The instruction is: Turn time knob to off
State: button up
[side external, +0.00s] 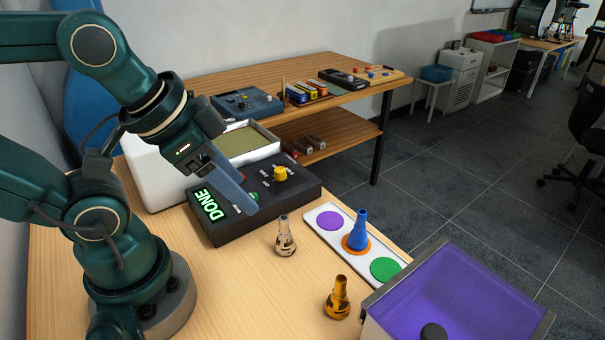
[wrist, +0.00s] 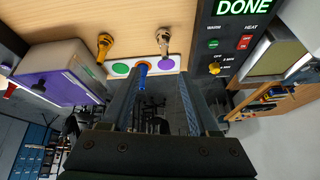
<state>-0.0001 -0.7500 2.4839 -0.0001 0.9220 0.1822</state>
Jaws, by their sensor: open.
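The yellow time knob (side external: 280,174) stands on the top of a black control box (side external: 225,228) whose green display (side external: 210,204) reads DONE. In the wrist view the knob (wrist: 215,68) is at the right, with small labels beside it that I cannot read surely, so its setting is unclear. My gripper (side external: 250,208) is open and empty above the front part of the box, apart from the knob. In the wrist view its two fingers (wrist: 157,95) reach up the middle, left of the knob. A green button (wrist: 213,44) and a red button (wrist: 244,43) sit under WARM and HEAT.
A white device with an open tan bath (side external: 238,143) stands behind the box. In front are a silver flask (side external: 285,238), an amber flask (side external: 338,298) and a blue flask (side external: 357,231) on a white strip with coloured discs (side external: 385,269).

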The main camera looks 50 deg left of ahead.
jog(key=w+a+r+m, duration=0.2)
jog(key=w+r+m, duration=0.25)
jog(key=m, duration=0.35)
jog(key=m+g, duration=0.5)
jog(key=g, duration=0.1)
send_over(280, 170)
notch_tip(280, 170, down, 10)
jog(key=shift+w+f, duration=0.1)
jog(key=shift+f, duration=2.65)
grip_shut()
